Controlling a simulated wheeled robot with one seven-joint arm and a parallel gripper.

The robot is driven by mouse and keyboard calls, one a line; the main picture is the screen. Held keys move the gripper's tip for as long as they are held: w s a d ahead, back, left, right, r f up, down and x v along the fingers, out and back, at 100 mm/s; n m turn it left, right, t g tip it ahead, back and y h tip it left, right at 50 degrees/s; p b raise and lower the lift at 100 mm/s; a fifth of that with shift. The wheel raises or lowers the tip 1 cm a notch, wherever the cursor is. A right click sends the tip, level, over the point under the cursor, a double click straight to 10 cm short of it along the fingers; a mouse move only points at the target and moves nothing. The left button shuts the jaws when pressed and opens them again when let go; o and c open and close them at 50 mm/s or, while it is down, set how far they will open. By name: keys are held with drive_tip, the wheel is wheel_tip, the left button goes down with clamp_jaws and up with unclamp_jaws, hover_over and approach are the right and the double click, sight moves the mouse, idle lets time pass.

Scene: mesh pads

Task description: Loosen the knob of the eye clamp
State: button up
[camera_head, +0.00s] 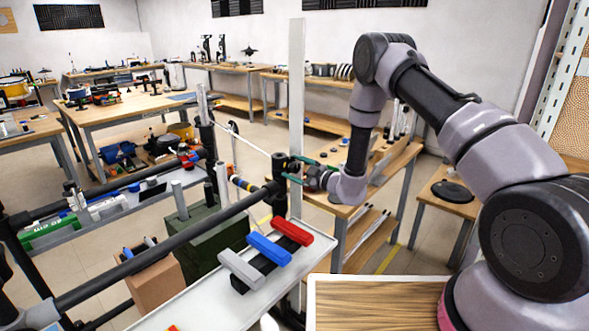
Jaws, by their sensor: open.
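My gripper (297,170) is at the end of my arm, which comes in from the right. Its two green fingers are apart and point left toward a black clamp fitting (279,166), which looks like the eye clamp. The fitting sits at the far end of a thick black bar, close to a pale upright post (297,75). The fingertips are right beside the fitting. The knob is too small and too covered to make out, so I cannot tell whether the fingers are around it or touch it.
A thick black bar (165,243) crosses from lower left to the fitting. A thin pale rod (240,138) also meets it. Below are a white tray (192,309) with grey, blue and red-handled pieces and a green box (220,240). A wooden table (365,300) fills the lower right.

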clamp_jaws()
drive_tip(key=shift+n, duration=0.3)
drive_tip(key=n, duration=1.1)
drive_tip(key=shift+f+n, duration=0.1)
drive_tip(key=shift+n, duration=0.3)
drive_tip(key=n, duration=1.2)
drive_tip(key=shift+d+f, duration=0.1)
drive_tip(key=shift+f, duration=0.05)
